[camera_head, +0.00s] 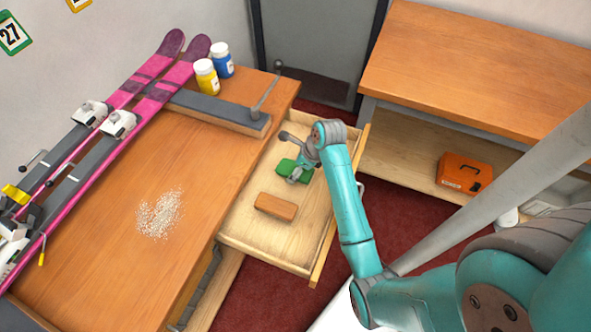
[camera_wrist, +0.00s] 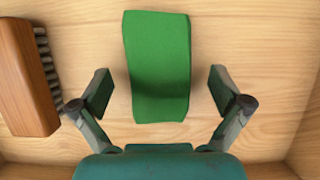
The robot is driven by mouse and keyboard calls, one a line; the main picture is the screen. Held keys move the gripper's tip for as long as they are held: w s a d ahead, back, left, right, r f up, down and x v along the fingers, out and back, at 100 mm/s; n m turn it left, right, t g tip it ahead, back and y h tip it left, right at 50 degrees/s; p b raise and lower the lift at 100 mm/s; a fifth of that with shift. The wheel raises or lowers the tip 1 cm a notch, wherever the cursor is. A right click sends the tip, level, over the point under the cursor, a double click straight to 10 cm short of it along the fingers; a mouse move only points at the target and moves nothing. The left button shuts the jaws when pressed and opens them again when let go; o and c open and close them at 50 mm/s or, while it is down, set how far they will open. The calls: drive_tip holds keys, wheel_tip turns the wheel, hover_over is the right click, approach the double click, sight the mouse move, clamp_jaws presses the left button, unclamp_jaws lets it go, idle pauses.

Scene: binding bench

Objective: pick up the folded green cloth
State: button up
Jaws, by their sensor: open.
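The folded green cloth (camera_head: 287,166) lies in the open wooden drawer, partly hidden by my gripper in the head view. In the wrist view the green cloth (camera_wrist: 158,65) lies flat on the drawer floor, its near end between my fingers. My gripper (camera_wrist: 160,92) is open, one finger on each side of the cloth, with a visible gap on both sides. My gripper also shows over the drawer in the head view (camera_head: 296,179).
A wooden brush (camera_wrist: 28,80) lies left of the cloth in the wrist view; it also shows in the head view (camera_head: 276,207). The drawer (camera_head: 262,238) has low walls around them. The bench (camera_head: 120,225) holds skis, bottles and pale shavings. An orange box (camera_head: 464,173) sits on a shelf at right.

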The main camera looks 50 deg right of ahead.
drive_tip(key=c, duration=1.1)
drive_tip(key=shift+c, duration=0.2)
drive_tip(key=shift+r, duration=0.1)
wheel_tip(320, 180, up, 10)
